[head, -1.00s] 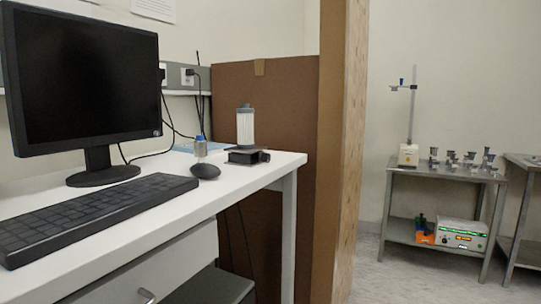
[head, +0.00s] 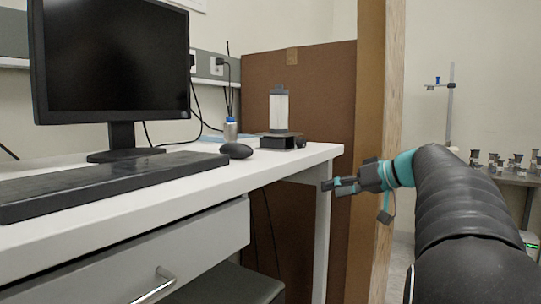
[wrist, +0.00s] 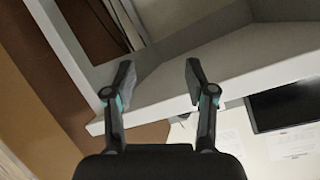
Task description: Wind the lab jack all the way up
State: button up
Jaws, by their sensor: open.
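The lab jack (head: 277,142) is a low, flat black device near the desk's far right corner, and it looks lowered. A dark round knob (head: 301,143) shows at its right end. A clear, white-looking cylinder with a dark cap (head: 279,110) stands upright on it. My gripper (head: 327,186) is right of the desk's corner and lower in the picture than the desk top, apart from the jack. In the wrist view, my gripper (wrist: 159,84) is open with nothing between its fingers. The jack cannot be made out there.
The white desk (head: 200,185) also holds a monitor (head: 112,60), a keyboard (head: 110,180), a mouse (head: 237,150) and a small bottle (head: 230,129). A brown panel (head: 330,90) stands behind the desk's right end. A wooden edge (head: 388,130) rises behind my gripper.

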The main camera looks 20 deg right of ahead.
jog(key=d+r+n+t, duration=0.1)
jog(key=d+r+n, duration=0.1)
jog(key=d+r, duration=0.15)
jog(key=n+t+y, duration=0.2)
jog(key=n+y, duration=0.2)
jog(key=n, duration=0.2)
send_near(305, 143)
jog(key=x, duration=0.8)
jog(key=shift+w+a, duration=0.25)
jog(key=shift+a, duration=0.05)
grip_shut()
